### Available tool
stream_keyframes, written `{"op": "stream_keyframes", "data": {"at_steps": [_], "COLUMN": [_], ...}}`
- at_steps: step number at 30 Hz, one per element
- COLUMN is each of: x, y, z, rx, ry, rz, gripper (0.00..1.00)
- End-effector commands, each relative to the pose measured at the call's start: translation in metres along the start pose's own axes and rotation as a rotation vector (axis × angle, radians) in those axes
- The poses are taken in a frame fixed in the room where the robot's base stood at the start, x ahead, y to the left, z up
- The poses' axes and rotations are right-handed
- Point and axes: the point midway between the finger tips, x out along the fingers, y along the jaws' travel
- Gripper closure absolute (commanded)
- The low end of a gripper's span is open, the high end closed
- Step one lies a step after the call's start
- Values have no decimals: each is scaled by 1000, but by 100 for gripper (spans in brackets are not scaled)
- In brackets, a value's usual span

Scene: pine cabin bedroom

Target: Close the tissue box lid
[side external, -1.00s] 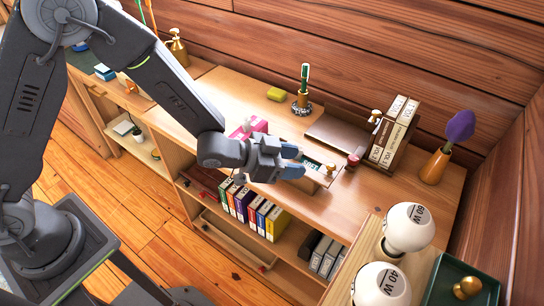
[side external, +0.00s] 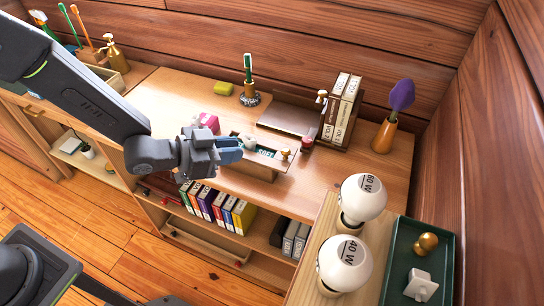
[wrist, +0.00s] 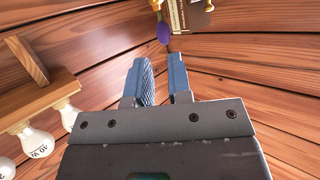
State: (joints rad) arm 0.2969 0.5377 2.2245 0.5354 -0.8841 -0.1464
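The tissue box (side external: 262,173) is a low wooden box on the desk, with a dark top opening and a white tissue tuft (side external: 250,142) at it. A small brass knob (side external: 285,154) stands at its right end. I cannot tell clearly where the lid is; my gripper may hide part of it. My gripper (side external: 238,150) is at the box's left end, close to the tuft; whether it touches is unclear. The wrist view shows its blue fingers (wrist: 162,70) apart, with nothing between them. The box is not in the wrist view.
A grey laptop-like slab (side external: 290,116), a red-topped item (side external: 307,141) and upright books (side external: 342,108) stand behind and right. Two bulbs (side external: 361,197) and a green tray (side external: 395,265) are at front right.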

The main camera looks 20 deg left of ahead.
Motion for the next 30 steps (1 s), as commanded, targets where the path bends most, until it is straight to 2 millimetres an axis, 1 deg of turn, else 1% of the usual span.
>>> {"op": "stream_keyframes", "data": {"at_steps": [1, 2, 5, 6, 9, 12, 15, 17, 20, 21, 25, 27, 30], "x": [14, 23, 60, 74, 106, 129, 145, 151, 156, 155, 147, 140, 132], "y": [3, 4, 9, 12, 20, 31, 44, 53, 71, 79, 104, 116, 128], "z": [-6, -11, -31, -39, -54, -61, -60, -56, -41, -33, -3, 13, 30], "rx": [39, 72, 210, 274, 431, 585, 735, 822, 963, 1018, 1170, 1233, 1294], "ry": [33, 59, 156, 192, 252, 261, 215, 157, 11, -63, -338, -480, -639], "rz": [-15, -32, -128, -180, -333, -507, -691, -801, -972, -1033, -1176, -1217, -1242], "gripper": [86, 89, 99, 100, 100, 100, 100, 100, 100, 100, 100, 100, 100]}}
